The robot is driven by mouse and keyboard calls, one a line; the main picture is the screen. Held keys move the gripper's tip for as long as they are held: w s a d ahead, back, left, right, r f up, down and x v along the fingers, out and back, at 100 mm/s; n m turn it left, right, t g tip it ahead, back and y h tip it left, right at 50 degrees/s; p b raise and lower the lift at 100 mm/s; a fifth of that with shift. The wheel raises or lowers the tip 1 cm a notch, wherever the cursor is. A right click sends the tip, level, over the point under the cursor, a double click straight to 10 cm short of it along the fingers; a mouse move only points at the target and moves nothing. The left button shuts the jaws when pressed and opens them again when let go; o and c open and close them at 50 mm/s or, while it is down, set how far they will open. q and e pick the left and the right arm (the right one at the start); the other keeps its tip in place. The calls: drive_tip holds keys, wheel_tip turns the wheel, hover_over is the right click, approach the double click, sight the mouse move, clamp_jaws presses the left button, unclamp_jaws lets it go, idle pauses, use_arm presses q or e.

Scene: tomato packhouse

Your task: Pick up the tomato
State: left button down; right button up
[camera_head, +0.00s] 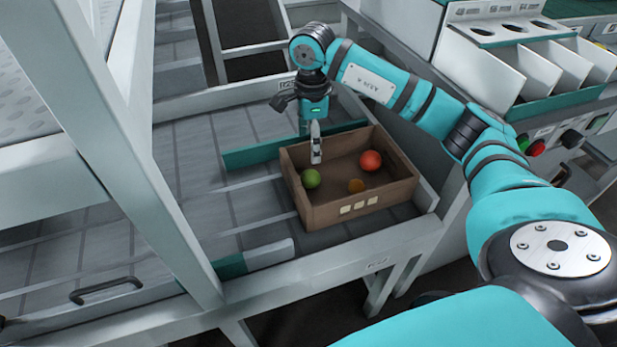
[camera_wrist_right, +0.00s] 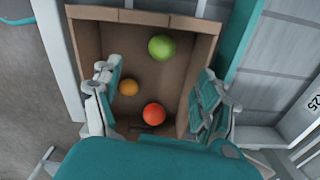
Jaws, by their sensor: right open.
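A wooden crate (camera_head: 322,216) stands on the conveyor and holds a red tomato (camera_head: 371,160), a green tomato (camera_head: 311,178) and a small orange one (camera_head: 356,186). In the right wrist view the green tomato (camera_wrist_right: 161,47), the orange one (camera_wrist_right: 129,88) and the red tomato (camera_wrist_right: 154,114) lie apart on the crate floor. My right gripper (camera_head: 316,158) is above the back left part of the crate, pointing down. Its two fingers (camera_wrist_right: 160,95) are spread wide, with nothing held between them. My left gripper is not in view.
A green guide rail (camera_head: 250,155) runs behind the crate. The conveyor bed (camera_head: 230,215) is clear to the left. A slanted grey post (camera_head: 165,190) stands left of the crate. A bin rack (camera_head: 535,75) and a red button (camera_head: 537,148) are at the right.

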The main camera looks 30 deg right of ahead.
sight(311, 173)
wheel_tip(311, 173, down, 7)
drive_tip(key=shift+r+b, duration=0.2)
drive_tip(key=shift+b, duration=0.3)
wheel_tip(311, 173, down, 5)
drive_tip(key=shift+w+b, duration=0.1)
drive_tip(key=shift+b, duration=0.5)
drive_tip(key=shift+f, duration=0.35)
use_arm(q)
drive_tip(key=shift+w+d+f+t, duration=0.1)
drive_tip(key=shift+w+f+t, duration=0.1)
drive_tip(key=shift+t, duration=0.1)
use_arm(e)
drive_tip(key=c, duration=0.9)
